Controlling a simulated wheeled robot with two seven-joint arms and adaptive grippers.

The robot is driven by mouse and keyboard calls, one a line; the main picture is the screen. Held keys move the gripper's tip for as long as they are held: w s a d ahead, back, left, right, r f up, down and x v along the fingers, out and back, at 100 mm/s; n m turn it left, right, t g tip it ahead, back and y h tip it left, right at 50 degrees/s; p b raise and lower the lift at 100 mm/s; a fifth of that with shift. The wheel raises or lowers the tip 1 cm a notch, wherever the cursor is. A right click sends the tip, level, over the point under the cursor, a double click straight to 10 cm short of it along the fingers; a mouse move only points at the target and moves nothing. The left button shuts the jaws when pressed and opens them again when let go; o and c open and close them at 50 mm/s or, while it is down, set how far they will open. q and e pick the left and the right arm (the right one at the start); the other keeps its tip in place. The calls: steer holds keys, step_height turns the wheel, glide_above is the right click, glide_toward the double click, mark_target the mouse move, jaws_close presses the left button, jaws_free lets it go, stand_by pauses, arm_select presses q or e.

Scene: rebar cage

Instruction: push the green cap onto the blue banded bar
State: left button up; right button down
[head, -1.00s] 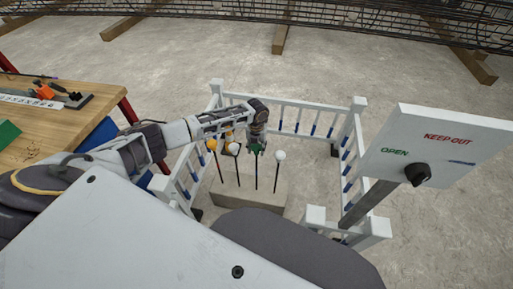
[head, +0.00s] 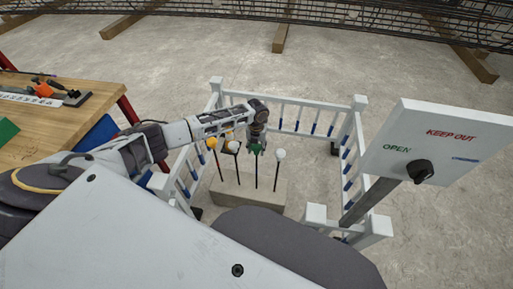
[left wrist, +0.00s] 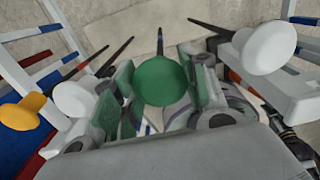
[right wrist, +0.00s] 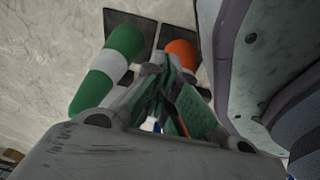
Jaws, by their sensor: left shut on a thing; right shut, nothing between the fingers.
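My left gripper (head: 257,146) is inside the white-railed enclosure, above the concrete block. It is shut on the green cap (left wrist: 162,80), whose round top faces the left wrist camera between the fingers. The cap also shows in the head view (head: 256,150). A dark bar (head: 257,173) stands upright right below the cap. In the left wrist view a bar with a blue band (left wrist: 160,38) shows just beyond the cap. How far the cap sits over the bar is hidden. My right gripper (right wrist: 168,85) is shut and empty, outside the head view.
Neighbouring bars carry white caps (head: 280,155) (left wrist: 268,48) and a yellow cap (left wrist: 22,112), close beside my left gripper. White railings (head: 290,108) surround the block (head: 240,197). A KEEP OUT sign (head: 440,145) stands at right. Green-white (right wrist: 108,70) and orange posts (right wrist: 182,52) are near my right gripper.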

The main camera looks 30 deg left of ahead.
arm_select(q)
steer(key=shift+f+b, duration=0.35)
steer(key=shift+f, duration=0.35)
steer(key=o, duration=0.8)
steer(key=shift+o, duration=0.2)
steer(key=shift+r, duration=0.1)
steer(key=shift+r, duration=5.95)
steer(key=shift+d+f, duration=0.1)
